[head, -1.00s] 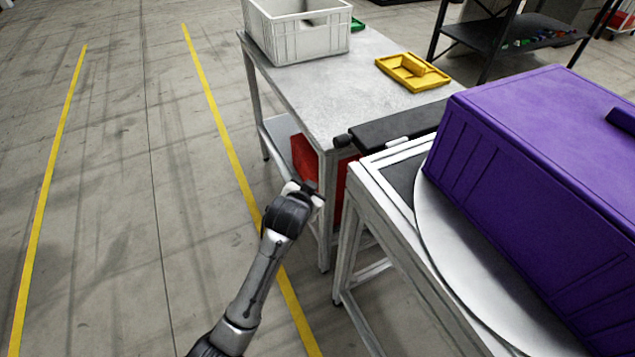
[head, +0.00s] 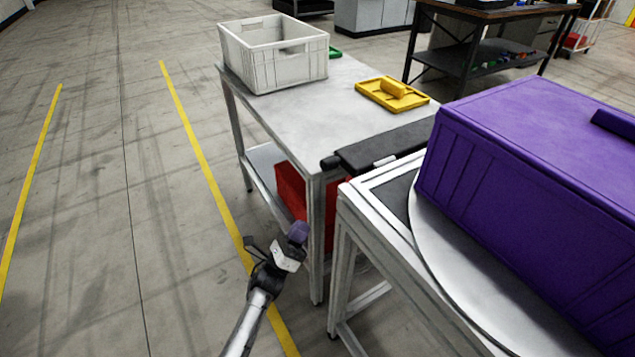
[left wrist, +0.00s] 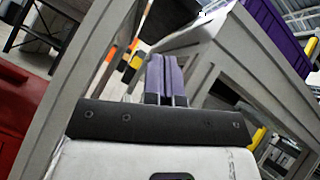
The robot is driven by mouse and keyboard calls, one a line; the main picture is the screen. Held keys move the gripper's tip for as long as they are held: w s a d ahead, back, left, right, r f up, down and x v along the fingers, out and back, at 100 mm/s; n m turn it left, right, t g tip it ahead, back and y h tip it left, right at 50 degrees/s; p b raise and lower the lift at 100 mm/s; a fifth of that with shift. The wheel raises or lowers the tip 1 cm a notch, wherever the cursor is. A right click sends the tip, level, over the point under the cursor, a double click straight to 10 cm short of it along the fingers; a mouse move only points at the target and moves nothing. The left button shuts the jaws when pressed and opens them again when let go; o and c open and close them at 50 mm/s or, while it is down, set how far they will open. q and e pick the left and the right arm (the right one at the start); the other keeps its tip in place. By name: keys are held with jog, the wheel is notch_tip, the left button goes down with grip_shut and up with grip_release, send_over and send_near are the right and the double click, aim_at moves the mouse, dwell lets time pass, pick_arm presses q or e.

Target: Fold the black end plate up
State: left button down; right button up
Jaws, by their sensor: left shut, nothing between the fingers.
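The black end plate (head: 385,146) lies flat, folded out from the end of the metal frame (head: 345,203), beside the grey table. A small light piece (head: 384,161) shows on its near edge. My left gripper (head: 298,232) is low in front of the gap between the table and the frame, below the plate and apart from it. In the left wrist view its two purple fingers (left wrist: 165,78) are together with nothing between them. The plate cannot be made out clearly in the left wrist view. My right gripper is not in view.
A large purple crate (head: 520,180) sits on a round turntable (head: 432,235) on the frame. The grey table (head: 290,110) holds a white crate (head: 272,60) and a yellow tray (head: 375,95). A red bin (head: 290,188) stands beneath. The floor at left is clear.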

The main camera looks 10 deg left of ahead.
pick_arm(q)
jog(key=w+d+r+m+b, duration=0.1)
jog(key=w+r, duration=0.1)
jog(key=r, duration=0.1)
jog(key=w+d+r+m+b, duration=0.1)
jog(key=w+r, duration=0.1)
jog(key=r, duration=0.2)
jog(key=w+d+r+m+h+b, duration=0.1)
jog(key=d+r, duration=0.1)
jog(key=r, duration=0.2)
jog(key=shift+w+r+b, duration=0.15)
jog(key=shift+w+b, duration=0.25)
jog(key=shift+a, duration=0.15)
